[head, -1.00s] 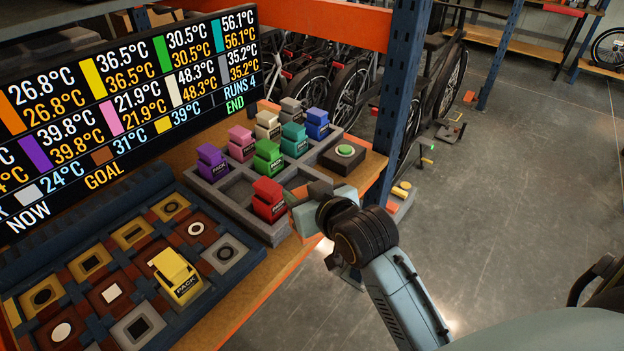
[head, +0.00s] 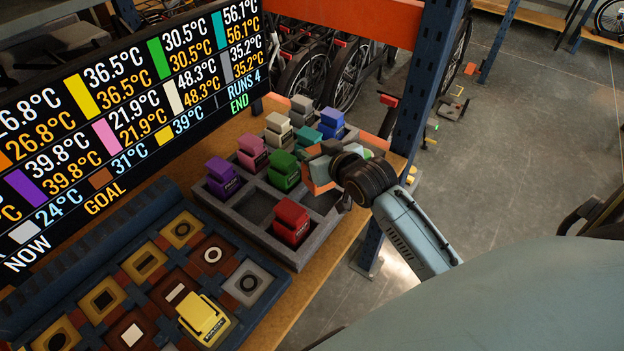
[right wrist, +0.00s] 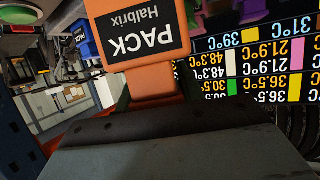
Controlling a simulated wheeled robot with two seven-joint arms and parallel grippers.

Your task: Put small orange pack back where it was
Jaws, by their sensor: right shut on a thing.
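The small orange pack (head: 319,174) is in the jaws of my right gripper (head: 326,165), over the right side of the grey compartment tray (head: 272,246). The wrist view shows the pack (right wrist: 142,60) close up, with its black PACK label. An empty compartment (head: 322,200) shows just below the pack, beside the red pack (head: 291,221). Another empty compartment (head: 258,206) lies left of the red pack. Whether the orange pack touches the tray is hard to tell. My left gripper is not in view.
Purple (head: 222,178), pink (head: 252,153), green (head: 284,171), white, grey, teal and blue packs stand in the tray. A yellow pack (head: 204,320) sits on the blue-framed board at front left. A display (head: 120,110) stands behind; a blue post (head: 433,75) rises at right.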

